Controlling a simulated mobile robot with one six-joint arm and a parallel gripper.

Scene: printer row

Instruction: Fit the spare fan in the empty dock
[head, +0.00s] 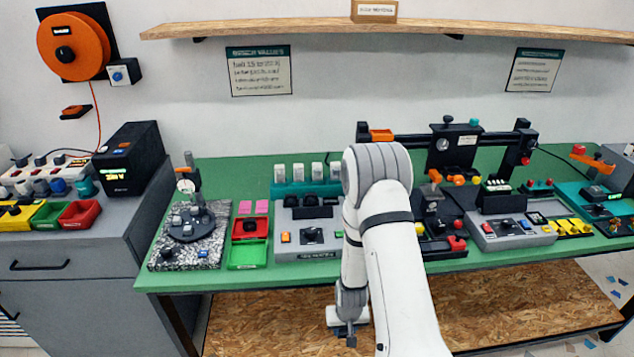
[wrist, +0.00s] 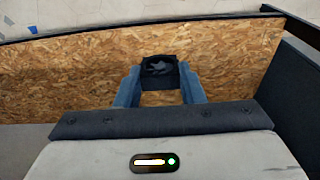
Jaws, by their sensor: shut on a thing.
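My gripper (wrist: 158,84) shows in the wrist view as two blue fingers. It is shut on a small dark square part with a fan-like rotor, the spare fan (wrist: 158,67), held at the fingertips. Wood-chip board lies behind and below it. In the head view my arm hangs down in front of the bench, with its wrist end low by the wooden lower shelf; the fan cannot be made out there. I cannot tell which bench unit holds the empty dock; part of the bench is hidden behind my arm.
The green bench (head: 180,277) carries a grey control box (head: 300,252), red and green trays (head: 248,256), a second grey box (head: 513,236) and a dark gantry frame (head: 410,143). The wooden lower shelf (head: 270,325) looks mostly bare. A grey cabinet (head: 65,285) stands at left.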

